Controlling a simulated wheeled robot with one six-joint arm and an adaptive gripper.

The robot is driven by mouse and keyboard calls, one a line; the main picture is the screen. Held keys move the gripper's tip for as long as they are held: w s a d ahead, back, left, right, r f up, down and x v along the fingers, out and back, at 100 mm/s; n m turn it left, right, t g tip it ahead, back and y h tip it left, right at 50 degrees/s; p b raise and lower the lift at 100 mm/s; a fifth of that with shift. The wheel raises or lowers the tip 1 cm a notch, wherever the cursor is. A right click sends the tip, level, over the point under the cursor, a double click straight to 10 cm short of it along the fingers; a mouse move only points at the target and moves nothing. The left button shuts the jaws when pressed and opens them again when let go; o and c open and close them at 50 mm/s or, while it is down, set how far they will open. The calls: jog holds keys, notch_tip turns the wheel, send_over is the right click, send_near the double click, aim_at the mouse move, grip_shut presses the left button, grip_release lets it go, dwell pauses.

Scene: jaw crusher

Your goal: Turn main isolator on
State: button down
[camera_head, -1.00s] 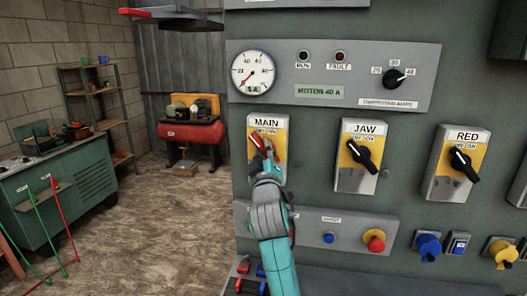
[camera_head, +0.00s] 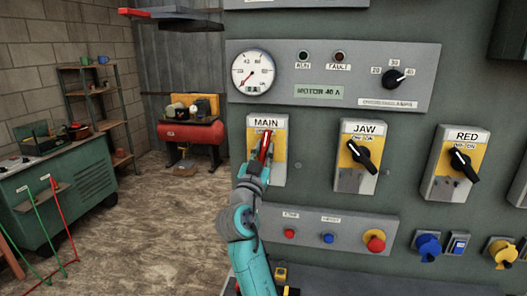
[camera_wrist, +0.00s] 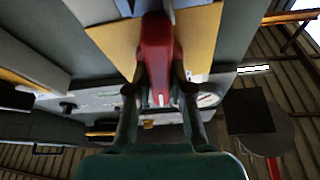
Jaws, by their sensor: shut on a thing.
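The main isolator (camera_head: 281,172) is a grey box with a yellow plate, under the label MAIN on the green panel. Its red handle (camera_head: 265,146) stands near upright, its top leaning slightly right. My gripper (camera_head: 262,158) is at the handle from below and hides its lower part. In the wrist view the red handle (camera_wrist: 156,45) sits between the two fingers of my gripper (camera_wrist: 158,92), which is shut on it. The OFF/ON marks of this switch are partly covered and too small to read.
The JAW switch (camera_head: 361,153) and RED switch (camera_head: 464,160) with black handles are to the right. Below is a button strip with a red button (camera_head: 290,233), a blue button (camera_head: 327,239) and a yellow-and-red stop button (camera_head: 375,241). Open floor (camera_head: 150,235) lies left.

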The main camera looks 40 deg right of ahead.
jog(key=m+g, duration=0.1)
jog(key=m, duration=0.2)
jog(key=m+g+h, duration=0.1)
jog(key=m+g, duration=0.1)
jog(key=m, duration=0.1)
jog(key=shift+m+g, duration=0.8)
jog(key=shift+m, duration=1)
jog(key=c, duration=1)
grip_release()
jog(key=shift+c, duration=0.2)
jog(key=v, duration=1.2)
jog(key=shift+w, duration=0.1)
jog(key=shift+f, duration=0.1)
